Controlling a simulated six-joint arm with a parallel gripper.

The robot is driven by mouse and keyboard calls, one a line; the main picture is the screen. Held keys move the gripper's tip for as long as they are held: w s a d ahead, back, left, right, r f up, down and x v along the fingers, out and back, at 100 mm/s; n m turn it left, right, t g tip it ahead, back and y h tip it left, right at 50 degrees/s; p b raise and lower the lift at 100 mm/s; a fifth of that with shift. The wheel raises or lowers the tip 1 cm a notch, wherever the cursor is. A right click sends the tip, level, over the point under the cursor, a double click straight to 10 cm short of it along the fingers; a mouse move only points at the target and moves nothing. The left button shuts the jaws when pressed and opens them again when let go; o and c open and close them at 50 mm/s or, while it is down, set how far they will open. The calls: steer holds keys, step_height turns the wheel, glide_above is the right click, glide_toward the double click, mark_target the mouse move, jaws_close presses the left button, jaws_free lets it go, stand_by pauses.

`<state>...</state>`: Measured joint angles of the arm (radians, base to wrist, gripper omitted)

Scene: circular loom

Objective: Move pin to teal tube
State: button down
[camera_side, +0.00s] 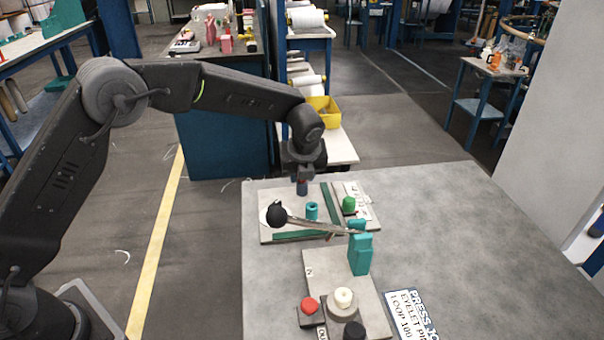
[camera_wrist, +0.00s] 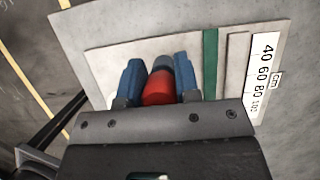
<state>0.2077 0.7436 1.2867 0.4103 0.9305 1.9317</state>
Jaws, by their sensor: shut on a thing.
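My gripper (camera_side: 302,189) hangs fingers down over the far board, with its blue fingers closed around a red-ended pin. The red end of the pin (camera_wrist: 158,90) shows between the two fingertips in the wrist view, with a grey-blue part beyond it. In the side view the pin is mostly hidden by the fingers. The teal tube (camera_side: 312,211) stands upright on the board, just below and slightly right of my gripper, with a visible gap between them. I cannot tell the tube apart clearly in the wrist view.
A lever with a black ball (camera_side: 277,215) crosses in front of the tube to a teal block (camera_side: 360,253). A green plug (camera_side: 348,204) stands to the right. A nearer board holds a red knob (camera_side: 309,306) and a cream spool (camera_side: 344,297). The table's right side is clear.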

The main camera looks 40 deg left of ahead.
steer(key=shift+r, duration=0.15)
steer(key=shift+r, duration=0.3)
steer(key=shift+r, duration=0.25)
steer(key=shift+r, duration=2.15)
steer(key=s+d+r+m+t+h, duration=0.1)
steer(key=s+d+r+m+h, duration=0.1)
steer(key=s+d+r+m, duration=0.4)
step_height(320, 180, down, 6)
steer(key=shift+w+d+f, duration=0.25)
steer(key=shift+w+d, duration=0.15)
steer(key=shift+d, duration=0.05)
